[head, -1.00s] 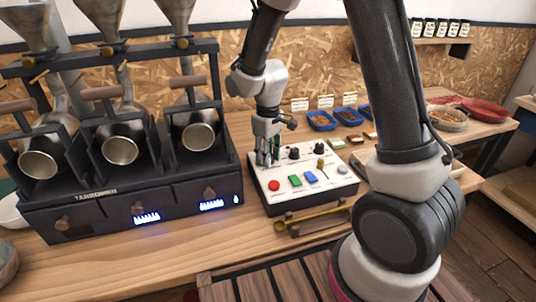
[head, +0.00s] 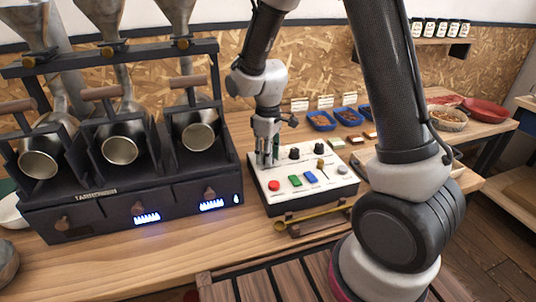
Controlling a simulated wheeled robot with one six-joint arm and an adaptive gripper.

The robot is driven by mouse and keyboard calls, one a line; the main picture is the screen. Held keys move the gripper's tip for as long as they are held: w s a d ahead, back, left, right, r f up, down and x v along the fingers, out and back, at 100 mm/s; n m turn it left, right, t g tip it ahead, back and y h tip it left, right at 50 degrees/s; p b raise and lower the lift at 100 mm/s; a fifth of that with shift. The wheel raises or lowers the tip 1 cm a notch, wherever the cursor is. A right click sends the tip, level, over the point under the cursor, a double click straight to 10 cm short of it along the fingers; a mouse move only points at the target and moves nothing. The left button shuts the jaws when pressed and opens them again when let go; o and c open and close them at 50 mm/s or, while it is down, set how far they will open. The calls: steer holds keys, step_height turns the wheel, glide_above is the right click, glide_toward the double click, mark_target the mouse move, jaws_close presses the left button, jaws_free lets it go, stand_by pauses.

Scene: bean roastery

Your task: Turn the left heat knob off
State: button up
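The white control panel (head: 310,192) sits on the bench right of the roaster. My gripper (head: 267,162) points down at the panel's back left corner, its fingertips close to the top. A knob there would be hidden by the fingers, and I cannot tell whether they hold one. Two black knobs, a left one (head: 294,154) and a right one (head: 320,149), show to the right of my gripper. The roaster front also has a left knob (head: 62,224), a middle knob (head: 138,208) and a right knob (head: 209,193). Blue flames show by the middle and right ones, none by the left.
The panel also carries a red button (head: 274,185), coloured switches and a lever (head: 320,164). The three-drum roaster (head: 100,195) stands close on the left. A brass scoop (head: 312,215) lies in front of the panel. Blue trays (head: 322,121) of beans stand behind it.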

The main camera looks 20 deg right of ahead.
steer(key=shift+o, duration=1.2)
step_height(320, 180, up, 12)
steer(key=s+d+r+m+t, duration=0.2)
steer(key=s+d+r+m, duration=0.2)
steer(key=s+d, duration=0.3)
steer(key=s+d+r+m+t, duration=0.2)
steer(key=s+d+r+m, duration=0.3)
steer(key=s, duration=1)
steer(key=d+r, duration=0.2)
steer(key=d, duration=0.1)
